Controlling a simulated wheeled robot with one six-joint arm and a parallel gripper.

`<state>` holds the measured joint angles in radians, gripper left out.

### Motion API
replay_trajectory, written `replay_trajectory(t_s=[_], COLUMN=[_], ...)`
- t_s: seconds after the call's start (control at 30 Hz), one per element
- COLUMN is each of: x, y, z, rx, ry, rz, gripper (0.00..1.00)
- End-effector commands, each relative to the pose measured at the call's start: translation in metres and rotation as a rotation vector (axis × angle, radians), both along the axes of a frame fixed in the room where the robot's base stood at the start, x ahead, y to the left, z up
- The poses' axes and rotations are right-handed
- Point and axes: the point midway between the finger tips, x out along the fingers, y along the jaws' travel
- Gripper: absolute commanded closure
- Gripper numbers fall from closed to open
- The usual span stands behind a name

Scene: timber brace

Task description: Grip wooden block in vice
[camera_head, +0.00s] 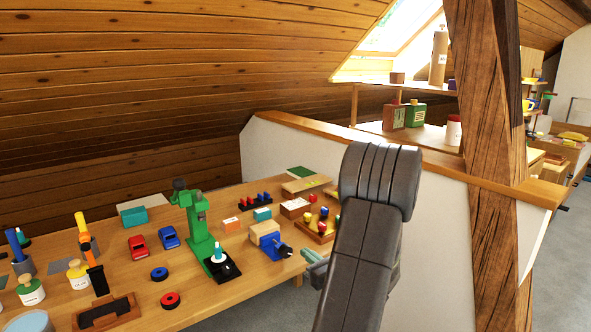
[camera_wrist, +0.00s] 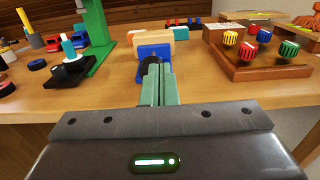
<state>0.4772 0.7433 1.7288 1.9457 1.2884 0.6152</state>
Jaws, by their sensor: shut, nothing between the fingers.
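The blue vice (camera_head: 270,246) stands near the right end of the workbench's front edge, with a black screw handle facing my gripper. It also shows in the wrist view (camera_wrist: 154,50), just beyond my fingers. The pale wooden block (camera_head: 262,229) sits at the vice, behind its near blue plate; in the wrist view its top (camera_wrist: 152,37) shows above the blue. I cannot tell whether the jaws press on it. My gripper (camera_wrist: 158,78) is shut and empty, its green fingers together in front of the vice handle. They partly hide the handle; contact cannot be told.
A green drill stand (camera_head: 203,238) is left of the vice. A wooden tray with coloured knobs (camera_head: 319,226) lies to its right. Red and blue toy cars (camera_head: 138,246) and jars lie further left on the bench (camera_head: 215,297). A timber post (camera_head: 484,150) rises at the right.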

Motion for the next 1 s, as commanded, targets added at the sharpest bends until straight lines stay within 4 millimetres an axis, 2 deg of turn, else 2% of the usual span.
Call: replay_trajectory(t_s=[0.27,0.7,1.0], x=[0.0,-0.01,-0.007], y=[0.0,0.001,0.006], z=[0.004,0.004,-0.001], rx=[0.045,0.36,0.426], ry=[0.034,0.264,0.31], rz=[0.001,0.001,0.001], gripper=[1.0,1.0,1.0])
